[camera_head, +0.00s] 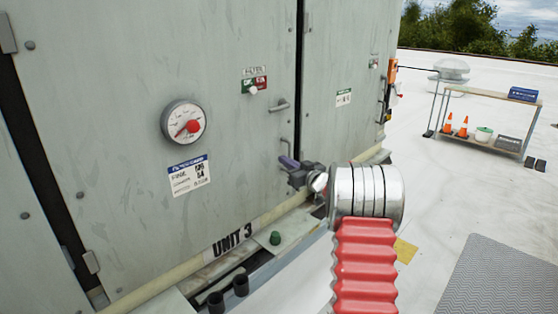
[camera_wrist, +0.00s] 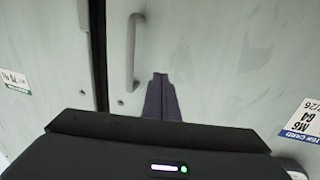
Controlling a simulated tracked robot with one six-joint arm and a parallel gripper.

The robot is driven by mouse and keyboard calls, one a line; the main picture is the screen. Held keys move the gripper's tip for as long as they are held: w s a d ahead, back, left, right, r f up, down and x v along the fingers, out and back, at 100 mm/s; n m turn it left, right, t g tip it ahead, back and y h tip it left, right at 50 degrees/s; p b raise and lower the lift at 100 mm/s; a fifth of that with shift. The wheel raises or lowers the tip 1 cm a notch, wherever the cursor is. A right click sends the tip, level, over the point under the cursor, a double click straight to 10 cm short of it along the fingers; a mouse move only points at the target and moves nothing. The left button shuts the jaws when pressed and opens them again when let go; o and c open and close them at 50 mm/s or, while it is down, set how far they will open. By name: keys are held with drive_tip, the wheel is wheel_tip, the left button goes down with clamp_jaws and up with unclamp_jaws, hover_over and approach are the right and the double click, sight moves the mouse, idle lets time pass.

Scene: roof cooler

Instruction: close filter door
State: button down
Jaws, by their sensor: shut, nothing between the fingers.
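The filter door (camera_head: 130,110) is a pale grey-green metal panel filling the left of the head view. A bar handle (camera_wrist: 132,50) stands near that edge in the wrist view. My gripper (camera_head: 287,162) is shut and empty at the door's lower right. Its purple fingers (camera_wrist: 161,80) point at the door, just right of the handle in the wrist view.
A neighbouring grey panel (camera_head: 345,60) lies right of the seam. A bench (camera_head: 485,100) with orange cones stands at the far right. The white roof between is mostly clear.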

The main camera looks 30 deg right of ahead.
drive_tip(key=s+d, duration=0.2)
drive_tip(key=s, duration=0.7)
drive_tip(key=shift+d, duration=0.15)
